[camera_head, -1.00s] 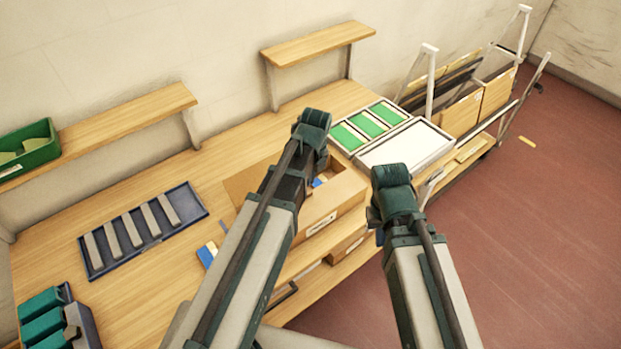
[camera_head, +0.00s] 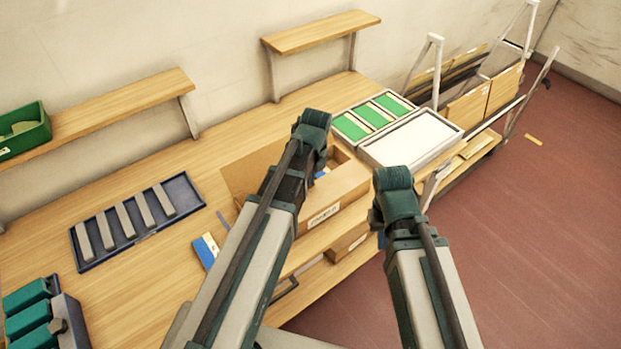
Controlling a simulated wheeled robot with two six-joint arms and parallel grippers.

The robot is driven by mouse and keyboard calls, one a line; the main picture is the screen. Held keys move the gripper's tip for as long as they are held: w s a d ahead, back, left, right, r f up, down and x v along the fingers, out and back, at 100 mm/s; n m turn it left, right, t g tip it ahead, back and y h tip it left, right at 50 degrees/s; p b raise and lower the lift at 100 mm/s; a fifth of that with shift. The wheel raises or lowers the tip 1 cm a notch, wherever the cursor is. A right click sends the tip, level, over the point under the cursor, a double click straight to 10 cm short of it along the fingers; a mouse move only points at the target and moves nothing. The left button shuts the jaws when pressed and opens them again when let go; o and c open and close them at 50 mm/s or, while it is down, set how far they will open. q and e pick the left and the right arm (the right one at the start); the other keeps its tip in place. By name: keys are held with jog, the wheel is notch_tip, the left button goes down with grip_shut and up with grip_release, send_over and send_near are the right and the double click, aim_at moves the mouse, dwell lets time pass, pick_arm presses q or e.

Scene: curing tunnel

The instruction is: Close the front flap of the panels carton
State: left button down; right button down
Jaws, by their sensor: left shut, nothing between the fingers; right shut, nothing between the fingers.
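The brown panels carton (camera_head: 345,193) stands near the front edge of the wooden bench, with a white label on its near face. Its top is at least partly open. A flap (camera_head: 243,172) leans outward on its left side, and a little blue shows inside. My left arm crosses in front of the carton, so I cannot tell how the front flap lies. My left gripper (camera_head: 312,128) is over the carton, shut and empty, its fingertips hidden. My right gripper (camera_head: 390,195) is right of the carton, in front of the bench edge, shut and empty, its fingertips mostly hidden.
A blue tray with grey bars (camera_head: 185,181) lies on the left of the bench, near a blue-and-yellow item (camera_head: 206,252). A white tray (camera_head: 452,131) and a tray with green panels (camera_head: 341,114) lie behind right. A cart (camera_head: 500,124) stands right.

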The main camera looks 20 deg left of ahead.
pick_arm(q)
jog(key=shift+a+f, duration=0.1)
jog(key=shift+f, duration=0.45)
jog(key=shift+s+r, duration=0.15)
jog(key=shift+s, duration=0.05)
pick_arm(e)
jog(key=shift+s+d+f, duration=0.15)
jog(key=shift+s+f, duration=0.1)
jog(key=shift+f, duration=0.25)
jog(key=shift+r, duration=0.1)
pick_arm(q)
jog(key=shift+w+r, duration=0.15)
jog(key=shift+r, duration=0.2)
jog(key=shift+w+a+r+p, duration=0.2)
jog(key=shift+p, duration=0.4)
pick_arm(e)
jog(key=shift+w+a+r, duration=0.2)
jog(key=shift+w+r, duration=0.05)
jog(key=shift+r, duration=0.35)
pick_arm(q)
jog(key=shift+d+r, duration=0.1)
pick_arm(e)
jog(key=shift+r, duration=0.1)
